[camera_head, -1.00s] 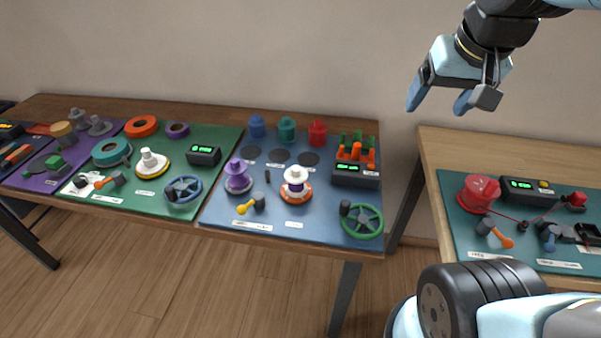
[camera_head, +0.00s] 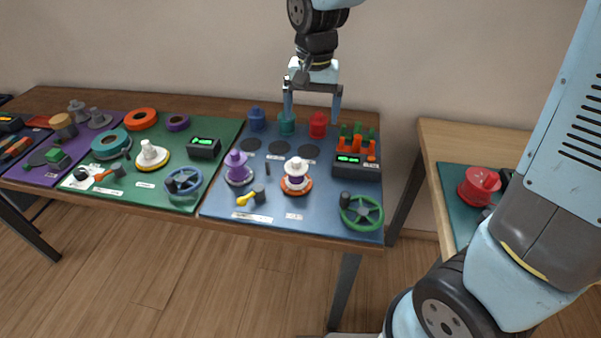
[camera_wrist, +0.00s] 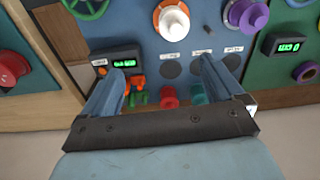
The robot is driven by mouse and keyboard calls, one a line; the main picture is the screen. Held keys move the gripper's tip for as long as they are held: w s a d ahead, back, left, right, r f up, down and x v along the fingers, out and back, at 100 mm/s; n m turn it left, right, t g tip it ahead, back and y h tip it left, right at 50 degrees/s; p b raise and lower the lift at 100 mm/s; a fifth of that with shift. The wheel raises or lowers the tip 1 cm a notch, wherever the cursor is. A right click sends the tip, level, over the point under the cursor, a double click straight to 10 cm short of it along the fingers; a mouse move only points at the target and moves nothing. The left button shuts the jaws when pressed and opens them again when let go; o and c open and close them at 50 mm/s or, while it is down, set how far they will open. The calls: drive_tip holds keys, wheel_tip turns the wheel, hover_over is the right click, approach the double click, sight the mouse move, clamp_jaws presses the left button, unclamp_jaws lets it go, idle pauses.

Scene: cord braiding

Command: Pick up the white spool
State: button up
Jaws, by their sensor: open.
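A white spool (camera_head: 297,166) stands upright on an orange-rimmed base on the blue mat; it also shows at the top of the wrist view (camera_wrist: 172,20). Another white spool (camera_head: 150,153) stands on a yellow-rimmed base on the green mat. My gripper (camera_head: 312,114) is open and empty, pointing down above the back of the blue mat. In the head view it is behind and above the orange-based spool. In the wrist view my fingers (camera_wrist: 162,70) are apart, with the spool beyond them.
Blue, teal and red pots (camera_head: 317,124) stand at the back of the blue mat (camera_head: 290,228). A purple spool (camera_head: 237,167) is left of the orange-based white spool. A black display box (camera_head: 350,166), orange-green pegs (camera_head: 357,139) and a green handwheel (camera_head: 361,212) are to the right.

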sight(296, 160)
drive_tip(key=shift+g, duration=0.3)
drive_tip(key=a+f, duration=0.1)
drive_tip(key=f, duration=0.2)
drive_tip(key=a+f, duration=0.1)
drive_tip(key=f, duration=0.3)
drive_tip(key=a+f, duration=0.1)
drive_tip(key=f, duration=0.3)
drive_tip(key=shift+w+f, duration=0.1)
drive_tip(key=shift+a+f, duration=0.15)
drive_tip(key=shift+f, duration=1.1)
drive_tip(key=shift+a+f, duration=0.1)
drive_tip(key=shift+f, duration=1.15)
drive_tip(key=c, duration=1)
